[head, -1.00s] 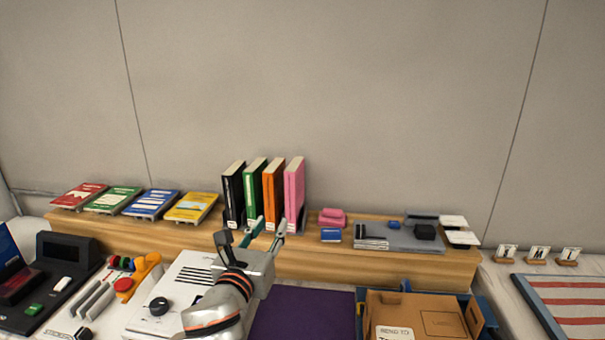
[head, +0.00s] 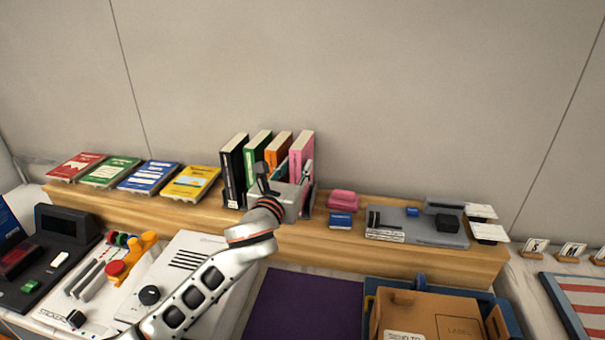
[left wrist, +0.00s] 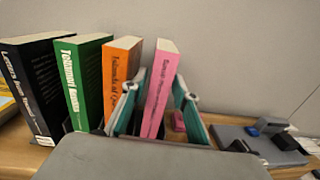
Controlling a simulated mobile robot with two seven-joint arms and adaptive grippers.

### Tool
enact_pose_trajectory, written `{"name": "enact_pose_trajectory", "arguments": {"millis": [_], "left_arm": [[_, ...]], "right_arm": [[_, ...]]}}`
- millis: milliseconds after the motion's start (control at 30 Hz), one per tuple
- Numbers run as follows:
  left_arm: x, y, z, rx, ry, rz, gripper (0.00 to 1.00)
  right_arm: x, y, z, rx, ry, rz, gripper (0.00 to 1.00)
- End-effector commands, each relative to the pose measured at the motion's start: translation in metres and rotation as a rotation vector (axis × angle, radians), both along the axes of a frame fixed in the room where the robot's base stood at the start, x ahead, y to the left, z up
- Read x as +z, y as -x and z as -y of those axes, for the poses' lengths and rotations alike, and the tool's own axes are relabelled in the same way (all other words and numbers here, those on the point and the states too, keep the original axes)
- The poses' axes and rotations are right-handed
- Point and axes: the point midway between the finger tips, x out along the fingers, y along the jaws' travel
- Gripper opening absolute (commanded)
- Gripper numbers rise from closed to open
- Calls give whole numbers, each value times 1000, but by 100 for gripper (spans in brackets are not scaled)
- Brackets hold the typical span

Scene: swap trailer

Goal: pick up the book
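Upright books stand in a row on the wooden shelf: a black book (head: 233,170), a green book (head: 258,150), an orange book (head: 279,149) and a pink book (head: 302,152). My left gripper (head: 294,170) is at the pink book. In the left wrist view, the fingers of my left gripper (left wrist: 158,98) stand on either side of the pink book (left wrist: 160,90), one between it and the orange book (left wrist: 120,70). The fingers look spread, with a small gap beside the book. The palm hides the books' lower parts. My right gripper is not in view.
Flat red, green, blue and yellow books (head: 190,183) lie at the shelf's left. A pink item (head: 342,200), a blue box (head: 340,220) and a grey tray (head: 412,234) are to the right. A cardboard box (head: 430,318) and a purple mat (head: 305,305) are in front, below the shelf.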

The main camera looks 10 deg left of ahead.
Motion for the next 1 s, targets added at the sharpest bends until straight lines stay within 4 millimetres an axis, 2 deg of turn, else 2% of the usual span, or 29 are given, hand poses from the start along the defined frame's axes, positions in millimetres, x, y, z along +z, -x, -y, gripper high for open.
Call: {"name": "enact_pose_trajectory", "arguments": {"millis": [167,433,767,867,900,1000], "left_arm": [[0,-13,1,1,1,0,29],[0,-48,4,0,0,1,29],[0,-54,4,-1,0,1,29],[-1,-54,4,-1,0,0,3],[-1,-54,4,-1,0,0,0],[1,-54,4,-1,1,3,0]], "right_arm": [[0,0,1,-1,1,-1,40],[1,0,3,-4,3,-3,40],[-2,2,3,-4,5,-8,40],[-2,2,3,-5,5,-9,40],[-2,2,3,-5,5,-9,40],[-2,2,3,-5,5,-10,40]]}}
